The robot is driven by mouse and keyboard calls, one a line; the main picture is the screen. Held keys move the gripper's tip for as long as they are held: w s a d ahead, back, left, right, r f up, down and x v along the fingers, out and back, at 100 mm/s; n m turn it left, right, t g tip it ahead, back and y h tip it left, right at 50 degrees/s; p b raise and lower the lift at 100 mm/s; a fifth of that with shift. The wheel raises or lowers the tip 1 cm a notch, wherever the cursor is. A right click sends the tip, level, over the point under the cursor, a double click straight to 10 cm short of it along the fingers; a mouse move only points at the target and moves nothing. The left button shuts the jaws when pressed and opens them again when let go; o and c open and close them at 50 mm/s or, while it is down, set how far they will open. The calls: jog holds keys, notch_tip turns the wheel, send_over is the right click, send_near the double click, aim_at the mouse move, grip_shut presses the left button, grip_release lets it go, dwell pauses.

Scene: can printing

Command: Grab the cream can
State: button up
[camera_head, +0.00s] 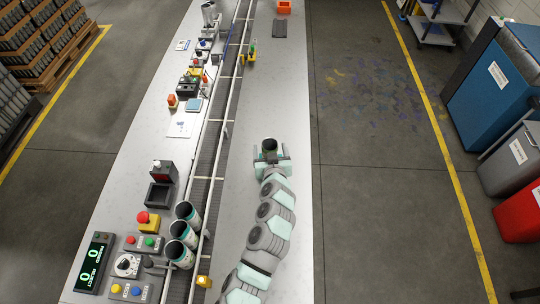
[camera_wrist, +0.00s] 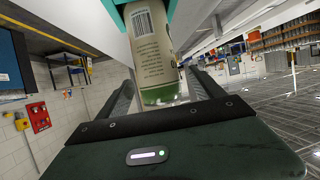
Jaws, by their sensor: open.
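My gripper (camera_head: 271,159) is over the right part of the grey table, its jaws open. A can with a dark open top (camera_head: 269,146) stands upright between the jaws in the head view. In the wrist view the cream can (camera_wrist: 155,50) shows a barcode and small print, with a green band near one end. It lies between the two dark fingers of my gripper (camera_wrist: 163,78). I cannot tell whether either finger touches it. Several teal-white arm links of mine reach up from the bottom of the head view.
Three open-topped cans (camera_head: 181,231) stand in a row at the near end of the conveyor (camera_head: 207,165). A control panel with buttons (camera_head: 133,290) is at the lower left. An orange bin (camera_head: 284,7) and dark pad (camera_head: 279,28) lie far off. The table right of the conveyor is mostly clear.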

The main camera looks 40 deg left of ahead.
jog(key=x, duration=0.3)
jog(key=shift+r+p, duration=0.15)
jog(key=shift+p, duration=0.25)
jog(key=shift+w+a+f, duration=0.25)
jog(key=shift+w+f, duration=0.05)
jog(key=shift+c, duration=0.3)
jog(key=c, duration=1.3)
